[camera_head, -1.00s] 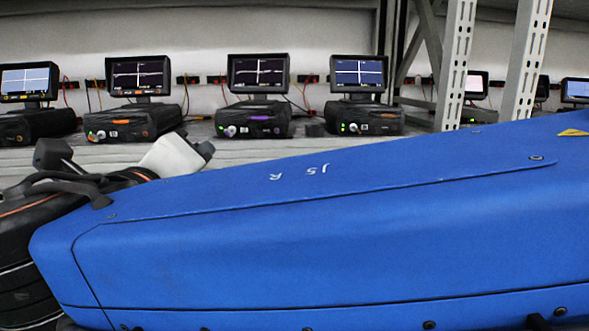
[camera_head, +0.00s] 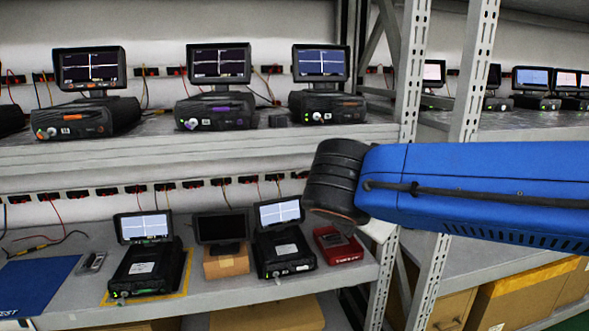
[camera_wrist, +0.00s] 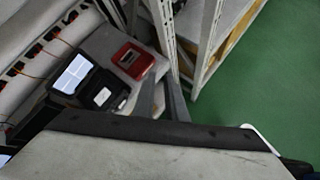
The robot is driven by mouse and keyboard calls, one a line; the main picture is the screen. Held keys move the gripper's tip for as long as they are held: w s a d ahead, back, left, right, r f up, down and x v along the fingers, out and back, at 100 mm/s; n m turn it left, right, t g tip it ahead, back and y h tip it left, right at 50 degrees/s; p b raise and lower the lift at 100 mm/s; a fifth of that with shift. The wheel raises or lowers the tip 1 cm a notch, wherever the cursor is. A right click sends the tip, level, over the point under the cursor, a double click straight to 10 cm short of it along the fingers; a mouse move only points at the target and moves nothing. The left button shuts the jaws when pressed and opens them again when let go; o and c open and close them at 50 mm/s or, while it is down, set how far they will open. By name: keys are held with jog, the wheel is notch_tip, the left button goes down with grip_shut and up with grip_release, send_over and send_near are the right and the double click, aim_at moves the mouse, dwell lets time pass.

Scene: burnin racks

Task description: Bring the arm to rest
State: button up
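My blue arm link (camera_head: 480,185) reaches in from the right in the head view and ends in a black ribbed wrist joint (camera_head: 335,180) in front of the shelving. The joint hides most of what is beyond it, and only a small pale part shows below it. In the wrist view, a pale grey body with a dark edge (camera_wrist: 150,131), seemingly part of my gripper, fills the bottom. Two grey bars rise beyond the edge, but I cannot tell whether they are fingers or rack parts. I see nothing held.
Test units with screens stand on the upper shelf (camera_head: 240,152) and lower shelf. A red box (camera_head: 338,246) is near the wrist; it also shows in the wrist view (camera_wrist: 133,60). A slotted rack upright (camera_head: 437,250) is close to the arm. Green floor (camera_wrist: 250,90) is clear at right.

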jog(key=s+d+f+m+g+y, duration=0.4)
jog(key=s+d+f+m, duration=1.1)
jog(key=m, duration=1.1)
jog(key=shift+f, duration=0.7)
jog(key=shift+s, duration=0.1)
